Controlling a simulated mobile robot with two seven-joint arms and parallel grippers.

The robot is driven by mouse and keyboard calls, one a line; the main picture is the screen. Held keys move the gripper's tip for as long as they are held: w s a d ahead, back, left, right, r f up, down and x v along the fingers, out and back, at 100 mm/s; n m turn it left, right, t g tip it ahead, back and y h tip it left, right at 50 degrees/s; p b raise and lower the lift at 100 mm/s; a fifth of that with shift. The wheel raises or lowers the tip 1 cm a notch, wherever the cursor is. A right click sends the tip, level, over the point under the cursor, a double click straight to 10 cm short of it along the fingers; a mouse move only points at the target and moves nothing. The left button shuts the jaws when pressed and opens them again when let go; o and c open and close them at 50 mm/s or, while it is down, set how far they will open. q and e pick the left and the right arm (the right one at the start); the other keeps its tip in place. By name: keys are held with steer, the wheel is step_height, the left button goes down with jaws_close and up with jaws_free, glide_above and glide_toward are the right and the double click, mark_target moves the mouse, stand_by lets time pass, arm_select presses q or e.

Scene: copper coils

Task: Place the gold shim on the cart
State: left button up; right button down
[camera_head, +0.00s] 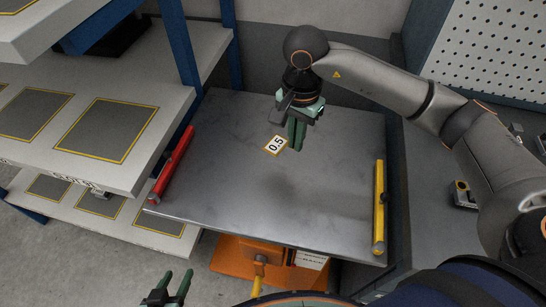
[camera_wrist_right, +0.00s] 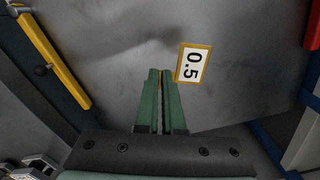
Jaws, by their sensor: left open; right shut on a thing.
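The gold shim (camera_wrist_right: 190,64) shows as a small gold-edged plate with a white face marked 0.5. It also shows in the head view (camera_head: 276,146), just left of the right fingertips. My right gripper (camera_head: 297,140) is shut on it, with a thin gold strip between the fingers in the wrist view. The shim is over the cart's grey metal top (camera_head: 240,200); whether it touches the top I cannot tell. The fingers hide part of the shim. My left gripper (camera_head: 168,286) is open and empty at the bottom edge, in front of the cart.
A red bar (camera_head: 172,165) lies along the cart's left edge and a yellow bar (camera_head: 379,205) along its right. A shelf rack (camera_head: 110,130) with yellow-outlined pads stands at left. A perforated panel (camera_head: 500,50) stands at right. The cart top is otherwise clear.

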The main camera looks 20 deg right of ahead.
mark_target(273, 145)
steer(key=w+a+f, duration=0.1)
steer(key=f, duration=0.1)
steer(key=w+a+f, duration=0.1)
steer(key=f, duration=0.1)
steer(key=w+a+f, duration=0.1)
steer(key=a+f, duration=0.1)
steer(key=shift+f, duration=1.55)
steer(key=shift+f+b, duration=0.2)
steer(key=shift+b, duration=0.15)
steer(key=c, duration=1)
jaws_free()
steer(key=shift+c, duration=0.2)
steer(key=shift+r, duration=0.15)
step_height(273, 145, up, 12)
steer(key=shift+r+p, duration=0.1)
steer(key=shift+p, duration=0.3)
